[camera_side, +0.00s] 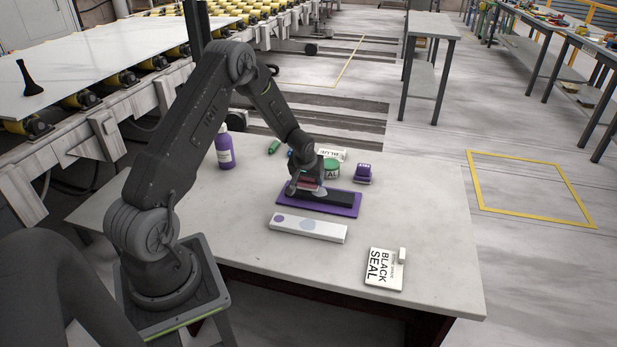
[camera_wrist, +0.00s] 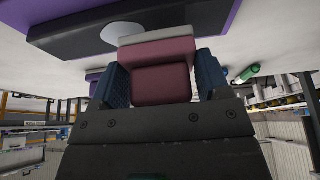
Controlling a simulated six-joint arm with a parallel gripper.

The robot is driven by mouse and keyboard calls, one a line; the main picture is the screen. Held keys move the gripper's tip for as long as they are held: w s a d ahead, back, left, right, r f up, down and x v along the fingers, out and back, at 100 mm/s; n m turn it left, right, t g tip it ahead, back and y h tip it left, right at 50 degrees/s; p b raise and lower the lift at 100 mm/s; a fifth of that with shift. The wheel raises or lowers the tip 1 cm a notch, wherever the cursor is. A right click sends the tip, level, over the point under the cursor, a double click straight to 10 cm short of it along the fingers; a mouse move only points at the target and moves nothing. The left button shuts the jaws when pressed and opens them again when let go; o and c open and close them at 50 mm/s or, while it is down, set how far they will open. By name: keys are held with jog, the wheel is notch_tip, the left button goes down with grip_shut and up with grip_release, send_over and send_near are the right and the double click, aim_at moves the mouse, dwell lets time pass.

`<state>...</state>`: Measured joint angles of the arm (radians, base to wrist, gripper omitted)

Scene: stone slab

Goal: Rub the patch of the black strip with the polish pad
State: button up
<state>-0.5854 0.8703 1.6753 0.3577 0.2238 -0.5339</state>
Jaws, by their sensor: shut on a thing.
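The black strip (camera_side: 338,198) lies on a purple mat (camera_side: 350,210) on the stone slab. The strip also shows at the top of the wrist view (camera_wrist: 75,38), with a pale, roundish patch (camera_wrist: 121,33) on it. My gripper (camera_side: 307,186) is over the strip's left part. Its blue fingers are shut on the polish pad (camera_wrist: 162,85), a pinkish-red block with a pale face layer. That face is at or just above the strip beside the patch and partly hides it; I cannot tell whether they touch.
A white strip (camera_side: 325,234) with round marks lies in front of the mat. A BLACK SEAL box (camera_side: 385,270) is at front right. The slab's right side is clear.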

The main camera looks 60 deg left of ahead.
jog(key=shift+f, duration=0.9)
jog(key=shift+w, duration=0.1)
